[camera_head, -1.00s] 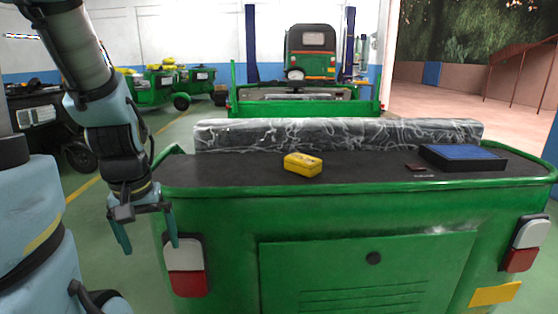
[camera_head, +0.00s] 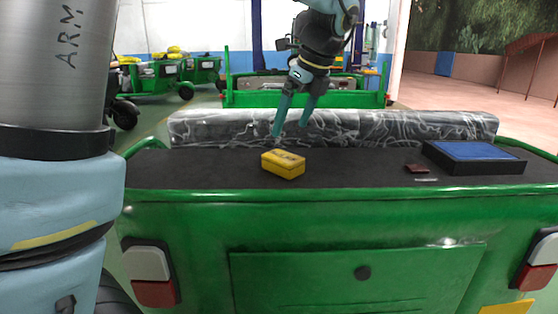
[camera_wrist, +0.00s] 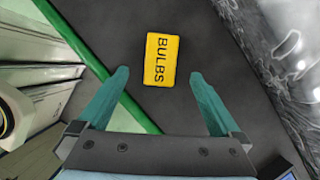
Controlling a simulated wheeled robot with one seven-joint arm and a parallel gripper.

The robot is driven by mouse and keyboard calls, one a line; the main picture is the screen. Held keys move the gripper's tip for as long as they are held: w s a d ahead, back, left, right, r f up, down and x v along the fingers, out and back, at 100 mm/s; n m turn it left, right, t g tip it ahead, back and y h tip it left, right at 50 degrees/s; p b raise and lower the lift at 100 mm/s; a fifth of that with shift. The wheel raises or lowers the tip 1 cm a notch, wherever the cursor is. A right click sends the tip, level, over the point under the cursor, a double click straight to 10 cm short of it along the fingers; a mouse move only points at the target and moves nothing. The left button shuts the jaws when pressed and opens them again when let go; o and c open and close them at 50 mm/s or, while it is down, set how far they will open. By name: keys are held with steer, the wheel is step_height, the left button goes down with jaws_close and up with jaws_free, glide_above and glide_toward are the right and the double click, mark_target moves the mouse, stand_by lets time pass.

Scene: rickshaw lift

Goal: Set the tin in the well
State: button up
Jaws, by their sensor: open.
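The yellow tin (camera_head: 283,164), marked BULBS in the wrist view (camera_wrist: 161,60), lies flat on the dark deck at the back of the green vehicle. My gripper (camera_head: 290,131) is open and empty, pointing down above the deck, a little above and beyond the tin in the head view. In the wrist view the tin shows between and ahead of the two spread teal fingers, touching neither. A low black box with a blue inside (camera_head: 488,167) sits on the right of the deck; it seems to be the well, and its depth is hard to tell.
A small dark red item (camera_head: 417,168) lies just left of the black box. A plastic-wrapped roll (camera_head: 400,126) runs along the far edge of the deck. A green rail (camera_head: 340,198) borders the near edge.

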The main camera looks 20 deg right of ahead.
mark_target(284, 156)
steer(key=x, duration=0.5)
steer(key=shift+d, duration=0.1)
steer(key=shift+s+p+x, duration=0.15)
steer(key=shift+p+x, duration=0.25)
steer(key=shift+x, duration=0.95)
steer(key=shift+s+p+x, duration=0.2)
steer(key=shift+p+x, duration=0.15)
steer(key=shift+x, duration=1.05)
steer(key=shift+d+f, duration=0.15)
steer(key=shift+f, duration=0.15)
steer(key=shift+c, duration=0.2)
steer(key=c, duration=1.5)
